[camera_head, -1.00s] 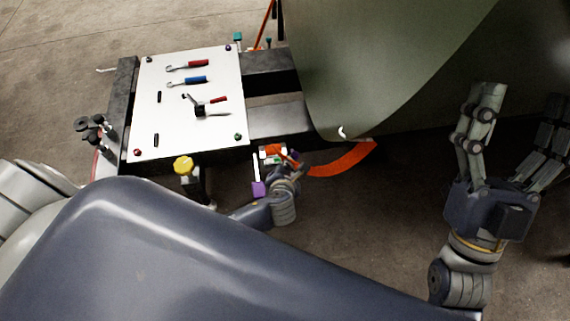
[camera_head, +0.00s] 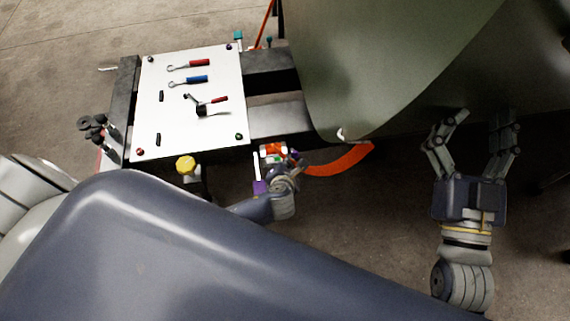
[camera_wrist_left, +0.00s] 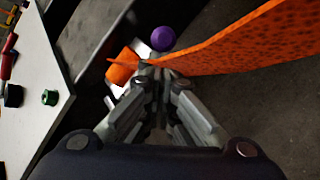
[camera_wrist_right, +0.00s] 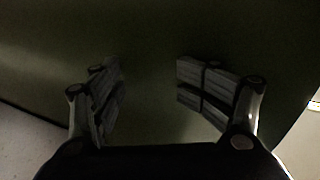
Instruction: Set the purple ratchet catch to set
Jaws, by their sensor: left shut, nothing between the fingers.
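A round purple knob (camera_wrist_left: 162,38), which looks like the ratchet catch's end, shows in the left wrist view just beyond my left gripper (camera_wrist_left: 150,68). The left fingers are shut and empty, close to an orange block (camera_wrist_left: 122,68) and the orange strap (camera_wrist_left: 245,40). I cannot tell whether they touch the knob. In the head view a purple part (camera_head: 260,187) sits left of my left gripper (camera_head: 294,167), by the white-and-orange ratchet (camera_head: 271,151). The catch's setting cannot be read. My right gripper (camera_head: 487,116) is open and empty, below the green skin panel; it also shows in its wrist view (camera_wrist_right: 150,72).
A white board (camera_head: 222,133) with several tools lies on the dark bench. A yellow knob (camera_head: 185,164) stands at its front edge. The large curved green panel (camera_head: 375,65) hangs at the upper right. Floor is clear between the arms.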

